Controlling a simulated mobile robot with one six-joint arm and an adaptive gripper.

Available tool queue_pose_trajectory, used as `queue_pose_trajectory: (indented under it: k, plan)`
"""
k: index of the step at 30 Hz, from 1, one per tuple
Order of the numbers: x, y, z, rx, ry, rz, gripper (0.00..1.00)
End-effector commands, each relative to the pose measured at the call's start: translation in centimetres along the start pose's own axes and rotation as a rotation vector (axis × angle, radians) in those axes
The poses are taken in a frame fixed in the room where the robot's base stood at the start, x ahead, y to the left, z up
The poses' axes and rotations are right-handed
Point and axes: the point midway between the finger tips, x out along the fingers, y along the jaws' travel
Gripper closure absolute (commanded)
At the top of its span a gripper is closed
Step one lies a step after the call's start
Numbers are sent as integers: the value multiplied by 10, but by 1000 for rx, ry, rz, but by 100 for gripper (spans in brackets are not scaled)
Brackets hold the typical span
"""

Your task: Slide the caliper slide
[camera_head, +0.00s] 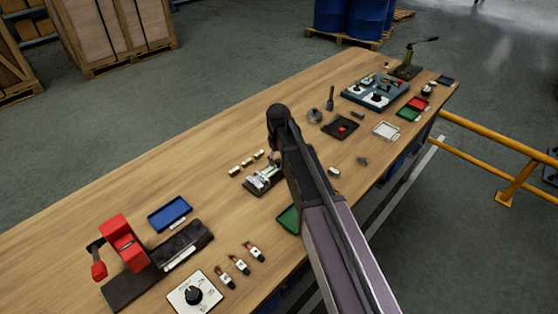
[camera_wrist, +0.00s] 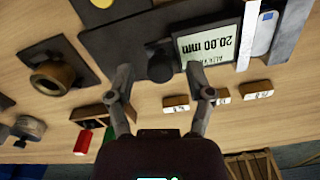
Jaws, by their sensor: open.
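The caliper (camera_wrist: 120,38) fills the top of the wrist view, with a dark body and a display (camera_wrist: 207,45) reading 20.00 mm upside down. Pale metal jaws (camera_wrist: 248,35) stand right of the display. A round black knob (camera_wrist: 160,66), apparently on the caliper slide, sits left of the display. My gripper (camera_wrist: 164,86) is open, its fingers apart on either side of the knob in the picture; I cannot tell whether they touch it. In the head view the caliper (camera_head: 262,181) lies mid-table, partly hidden by my arm.
Several small labelled blocks (camera_wrist: 176,104) lie beside the caliper. A dark block with a brass ring (camera_wrist: 52,76) is at the wrist view's left. In the head view, a red-handled device (camera_head: 124,243), a blue tray (camera_head: 169,213) and a dial box (camera_head: 194,293) stand at the left.

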Motion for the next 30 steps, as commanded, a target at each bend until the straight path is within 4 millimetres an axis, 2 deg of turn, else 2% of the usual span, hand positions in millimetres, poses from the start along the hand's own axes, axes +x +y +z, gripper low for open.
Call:
queue_pose_trajectory:
  k: [5,8,12,18,26,30]
  plan:
    - [0,0,0,0,0,0,32]
    - [0,0,0,-1,0,0,59]
    - [0,-1,0,-1,0,0,100]
    - [0,1,-1,-1,0,0,100]
    - [0,30,-9,0,0,0,100]
    - [0,34,-9,-2,0,0,100]
